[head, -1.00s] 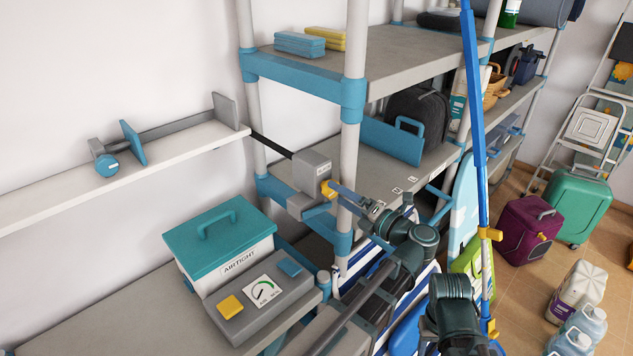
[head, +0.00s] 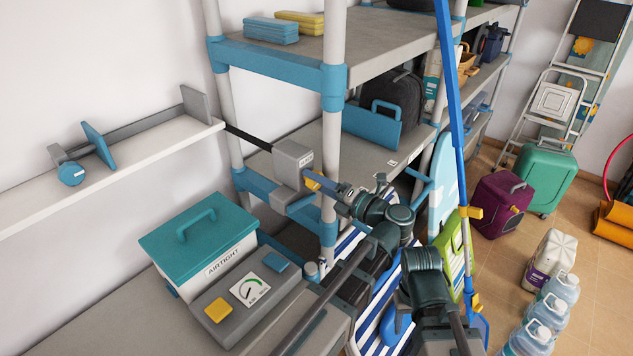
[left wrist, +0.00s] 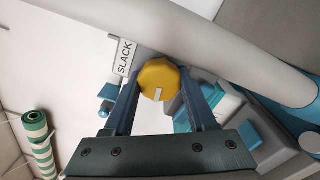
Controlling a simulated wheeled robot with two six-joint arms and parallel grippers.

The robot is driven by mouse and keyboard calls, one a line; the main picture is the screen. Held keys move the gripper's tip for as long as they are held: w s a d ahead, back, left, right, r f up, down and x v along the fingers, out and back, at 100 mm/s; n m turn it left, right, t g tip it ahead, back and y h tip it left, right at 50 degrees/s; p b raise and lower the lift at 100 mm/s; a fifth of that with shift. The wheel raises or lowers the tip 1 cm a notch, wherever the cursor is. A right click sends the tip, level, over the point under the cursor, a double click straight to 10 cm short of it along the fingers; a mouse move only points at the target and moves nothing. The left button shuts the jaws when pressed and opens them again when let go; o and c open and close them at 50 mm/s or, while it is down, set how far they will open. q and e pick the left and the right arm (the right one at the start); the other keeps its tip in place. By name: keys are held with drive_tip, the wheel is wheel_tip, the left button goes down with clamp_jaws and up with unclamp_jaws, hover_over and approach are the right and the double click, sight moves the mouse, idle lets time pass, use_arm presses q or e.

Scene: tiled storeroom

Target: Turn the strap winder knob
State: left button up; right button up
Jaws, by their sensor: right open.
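The strap winder (head: 291,163) is a grey box at the shelf's front post, with a dark strap (head: 248,138) running left from it to the wall rail. Its yellow knob (head: 313,180) faces right. In the left wrist view the knob (left wrist: 158,76) has a pale mark at its lower edge, and a label (left wrist: 124,58) beside it reads SLACK. My left gripper (head: 328,185) has its fingers on both sides of the knob, apparently touching it; it also shows in the left wrist view (left wrist: 159,82). My right arm's wrist (head: 425,265) is at lower centre, its fingers hard to make out.
A shelf post (head: 331,130) stands close beside the winder. A teal-lidded box (head: 200,235) and a grey gauge unit (head: 245,300) sit on the lower left surface. A blue pole (head: 452,110) rises right of my arms. Bottles (head: 540,320) stand on the floor.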

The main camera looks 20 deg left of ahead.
use_arm(q)
drive_tip(key=c, duration=0.6)
drive_tip(key=shift+m, duration=0.3)
drive_tip(key=shift+m, duration=3)
drive_tip(key=o, duration=1.4)
drive_tip(key=shift+c, duration=0.2)
